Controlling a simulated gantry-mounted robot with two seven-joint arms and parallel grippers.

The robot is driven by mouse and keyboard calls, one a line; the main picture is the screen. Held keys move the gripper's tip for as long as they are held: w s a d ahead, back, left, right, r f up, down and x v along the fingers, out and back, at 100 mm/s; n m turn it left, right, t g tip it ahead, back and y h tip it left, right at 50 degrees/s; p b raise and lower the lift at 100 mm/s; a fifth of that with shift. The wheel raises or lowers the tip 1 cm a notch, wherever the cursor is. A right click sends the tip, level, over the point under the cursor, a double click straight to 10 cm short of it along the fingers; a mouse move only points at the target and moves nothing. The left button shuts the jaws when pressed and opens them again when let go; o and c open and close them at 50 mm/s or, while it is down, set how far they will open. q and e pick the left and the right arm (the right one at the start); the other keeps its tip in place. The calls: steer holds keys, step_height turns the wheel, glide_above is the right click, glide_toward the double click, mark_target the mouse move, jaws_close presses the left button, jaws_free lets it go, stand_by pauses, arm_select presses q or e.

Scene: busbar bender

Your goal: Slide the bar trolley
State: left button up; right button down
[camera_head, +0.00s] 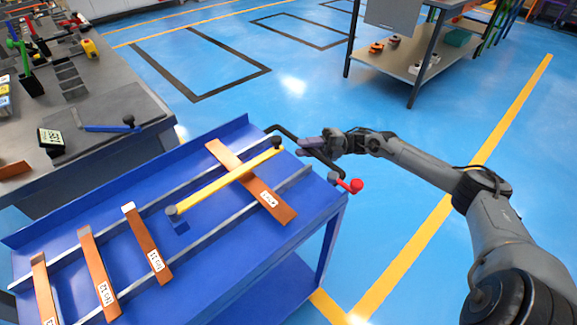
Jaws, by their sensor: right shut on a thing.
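The blue bar trolley (215,262) stands in the lower left of the head view. Several copper bars lie across its two grey rails, among them a labelled bar (272,203) at the right end. A yellow arm (215,185) with dark knobs lies over that bar. A black push handle (287,131) sticks out from the trolley's right end. My right gripper (312,145) is shut on the handle, at the far right side of the trolley; its fingers partly hide the grip. My left gripper is not in view.
A red knob (356,185) on a lever juts from the trolley's right corner. A grey workbench (95,135) with tools stands close behind the trolley on the left. A shelf rack (400,68) stands at the back right. The blue floor between is clear.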

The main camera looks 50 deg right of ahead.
arm_select(q)
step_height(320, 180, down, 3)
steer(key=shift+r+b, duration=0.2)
steer(key=shift+b, duration=0.65)
arm_select(e)
steer(key=d, duration=0.4)
steer(key=shift+s, duration=0.3)
steer(key=c, duration=1.1)
jaws_free()
steer(key=shift+o, duration=0.2)
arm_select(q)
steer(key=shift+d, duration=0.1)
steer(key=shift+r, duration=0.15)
arm_select(e)
steer(key=v, duration=1)
steer(key=shift+s+d, duration=0.2)
steer(key=shift+d, duration=0.15)
